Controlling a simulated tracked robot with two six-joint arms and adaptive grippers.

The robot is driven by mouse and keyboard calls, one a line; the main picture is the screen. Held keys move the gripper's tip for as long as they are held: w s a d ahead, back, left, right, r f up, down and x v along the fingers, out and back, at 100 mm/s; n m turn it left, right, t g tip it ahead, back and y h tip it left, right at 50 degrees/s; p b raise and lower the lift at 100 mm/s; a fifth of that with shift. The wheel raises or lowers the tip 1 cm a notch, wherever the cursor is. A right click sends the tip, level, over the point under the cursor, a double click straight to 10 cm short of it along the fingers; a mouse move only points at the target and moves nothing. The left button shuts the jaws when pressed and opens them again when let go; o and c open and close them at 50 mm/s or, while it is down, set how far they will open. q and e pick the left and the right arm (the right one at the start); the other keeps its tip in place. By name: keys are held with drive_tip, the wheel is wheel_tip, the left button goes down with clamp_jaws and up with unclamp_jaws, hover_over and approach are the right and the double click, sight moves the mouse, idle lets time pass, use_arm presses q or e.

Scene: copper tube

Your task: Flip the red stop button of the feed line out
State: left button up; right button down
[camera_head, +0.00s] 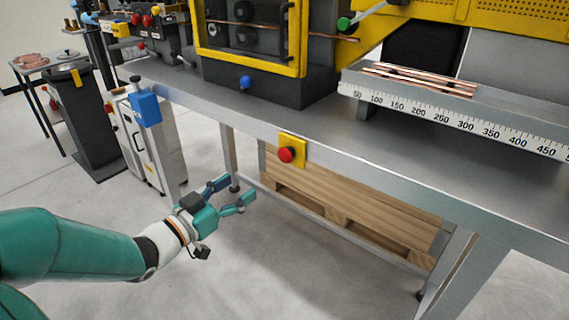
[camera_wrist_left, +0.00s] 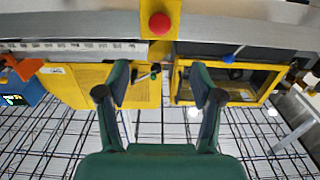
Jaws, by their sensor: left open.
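The red stop button (camera_head: 286,155) sits on a yellow plate (camera_head: 293,147) fixed to the front edge of the steel bench. The button also shows at the top middle of the left wrist view (camera_wrist_left: 160,23), on its yellow plate (camera_wrist_left: 172,42). My left gripper (camera_head: 236,193) is open and empty, in front of the bench, below and to the left of the button in the head view. Its two spread fingers show in the left wrist view (camera_wrist_left: 160,84); the button appears above the gap between them, apart from both. My right gripper is not in view.
The steel bench (camera_head: 225,112) carries a yellow-framed machine (camera_head: 250,65) and a ruler rail (camera_head: 470,123) with copper tubes (camera_head: 420,80). A wooden pallet (camera_head: 350,200) leans under the bench. A blue box (camera_head: 146,108) hangs at the left end. Floor in front is clear.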

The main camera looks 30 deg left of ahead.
sight(282, 156)
use_arm(q)
drive_tip(key=w, duration=0.5)
drive_tip(key=w+d+p, duration=0.1)
drive_tip(key=w, duration=1)
drive_tip(key=shift+w+d, duration=0.15)
drive_tip(key=shift+w, duration=0.1)
clamp_jaws()
